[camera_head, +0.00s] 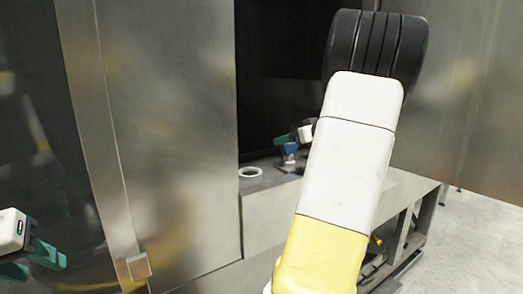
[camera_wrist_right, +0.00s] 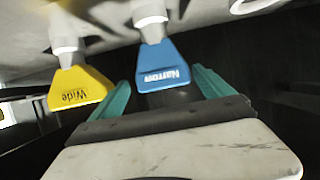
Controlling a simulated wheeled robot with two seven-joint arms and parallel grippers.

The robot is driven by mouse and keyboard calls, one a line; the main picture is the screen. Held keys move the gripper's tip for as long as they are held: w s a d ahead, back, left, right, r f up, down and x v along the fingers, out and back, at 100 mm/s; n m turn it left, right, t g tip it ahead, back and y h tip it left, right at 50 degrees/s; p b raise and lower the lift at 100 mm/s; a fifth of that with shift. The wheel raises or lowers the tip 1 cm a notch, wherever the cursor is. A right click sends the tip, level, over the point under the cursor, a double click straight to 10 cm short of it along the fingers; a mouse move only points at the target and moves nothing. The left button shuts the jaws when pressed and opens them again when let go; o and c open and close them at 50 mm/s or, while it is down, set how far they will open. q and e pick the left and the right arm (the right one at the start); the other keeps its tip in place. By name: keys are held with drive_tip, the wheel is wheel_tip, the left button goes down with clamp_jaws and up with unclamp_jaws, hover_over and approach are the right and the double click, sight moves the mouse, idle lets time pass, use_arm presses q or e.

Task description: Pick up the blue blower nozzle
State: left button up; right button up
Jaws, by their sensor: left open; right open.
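The blue blower nozzle (camera_wrist_right: 160,68), marked "Narrow", hangs in the upper middle of the right wrist view, its white neck above it. My right gripper (camera_wrist_right: 162,82) is open, with one teal finger on each side of the blue nozzle; I cannot tell whether they touch it. In the head view the blue nozzle (camera_head: 290,149) shows small at the dark opening, beside a teal finger of my right gripper (camera_head: 284,139) and partly covered. My left gripper (camera_head: 38,262) is open and empty at the lower left of the head view.
A yellow nozzle (camera_wrist_right: 80,90), marked "Wide", is left of the blue one in the right wrist view. A white ring (camera_head: 250,172) lies on the ledge near the opening. Steel panels (camera_head: 170,120) flank the opening. My right arm blocks the middle of the head view.

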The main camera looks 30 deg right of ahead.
drive_tip(key=x, duration=0.4)
drive_tip(key=shift+w+a+f, duration=0.15)
drive_tip(key=shift+a, duration=0.15)
drive_tip(key=shift+c, duration=0.4)
drive_tip(key=c, duration=1.5)
drive_tip(key=shift+c, duration=0.2)
drive_tip(key=shift+r, duration=0.2)
wheel_tip(320, 180, up, 28)
